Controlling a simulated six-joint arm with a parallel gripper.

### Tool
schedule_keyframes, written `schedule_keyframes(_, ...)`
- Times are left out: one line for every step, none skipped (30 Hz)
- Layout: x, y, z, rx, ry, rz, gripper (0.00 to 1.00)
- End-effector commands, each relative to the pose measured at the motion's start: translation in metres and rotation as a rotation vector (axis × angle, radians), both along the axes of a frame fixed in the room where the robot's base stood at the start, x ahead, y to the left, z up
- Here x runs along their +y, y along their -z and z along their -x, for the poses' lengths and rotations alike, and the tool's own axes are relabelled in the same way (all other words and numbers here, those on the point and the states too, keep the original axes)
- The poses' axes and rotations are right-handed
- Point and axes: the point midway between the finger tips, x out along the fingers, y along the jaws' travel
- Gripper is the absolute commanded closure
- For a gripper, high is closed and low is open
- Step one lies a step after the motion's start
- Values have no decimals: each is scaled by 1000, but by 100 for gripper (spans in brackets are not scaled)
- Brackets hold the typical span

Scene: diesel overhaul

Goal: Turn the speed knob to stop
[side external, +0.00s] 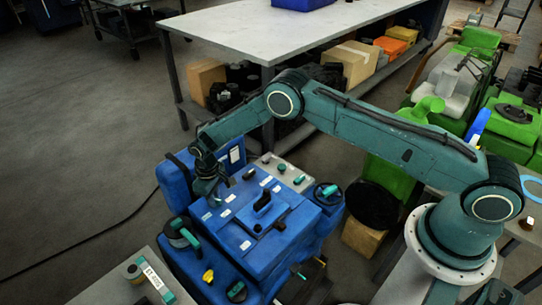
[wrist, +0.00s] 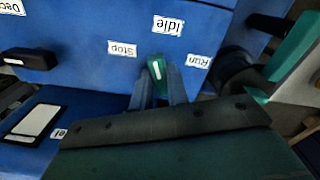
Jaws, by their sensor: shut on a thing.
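The speed knob (wrist: 155,68) is a small teal bar knob with a white line, on a blue panel (wrist: 85,75) in the wrist view. Around it are white labels, upside down in this view: Stop (wrist: 122,48) to its upper left, Idle (wrist: 168,25) above, Run (wrist: 199,62) to its right. The white line runs nearly up the picture, tilted slightly left, between Stop and Idle. My gripper (wrist: 157,88) is shut on the knob, one finger on each side. In the side view my gripper (side external: 212,194) reaches down at the blue machine's left part and hides the knob.
The blue machine (side external: 262,258) carries other teal-handled controls, including a round one (side external: 181,235) at left and another (side external: 328,192) at right. A dark block (wrist: 30,59) sits left in the wrist view. A grey workbench (side external: 255,30) stands behind.

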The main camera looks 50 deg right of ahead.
Motion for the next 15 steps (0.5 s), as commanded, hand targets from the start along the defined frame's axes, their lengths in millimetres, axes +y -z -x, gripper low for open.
schedule_keyframes(0, 0, 0, 1, -16, 0, 100)
schedule_keyframes(0, 0, 0, 1, -22, 0, 100)
schedule_keyframes(0, 0, 0, 1, -28, 0, 100)
schedule_keyframes(0, 0, 0, 1, -30, 0, 100)
schedule_keyframes(0, 0, 0, 1, -31, 0, 100)
schedule_keyframes(0, 0, 0, 1, -31, 0, 100)
schedule_keyframes(0, 0, 0, 1, -30, 0, 100)
schedule_keyframes(0, 0, 0, 1, -30, 0, 100)
schedule_keyframes(0, 0, 0, 1, -29, 0, 100)
schedule_keyframes(0, 0, 0, 1, -29, 0, 100)
schedule_keyframes(0, 0, 0, 1, -29, 0, 100)
schedule_keyframes(0, 0, 0, 1, -31, 0, 100)
schedule_keyframes(0, 0, 0, 1, -34, 0, 100)
schedule_keyframes(0, 0, 0, 1, -39, 0, 100)
schedule_keyframes(0, 0, 0, 1, -49, 0, 100)
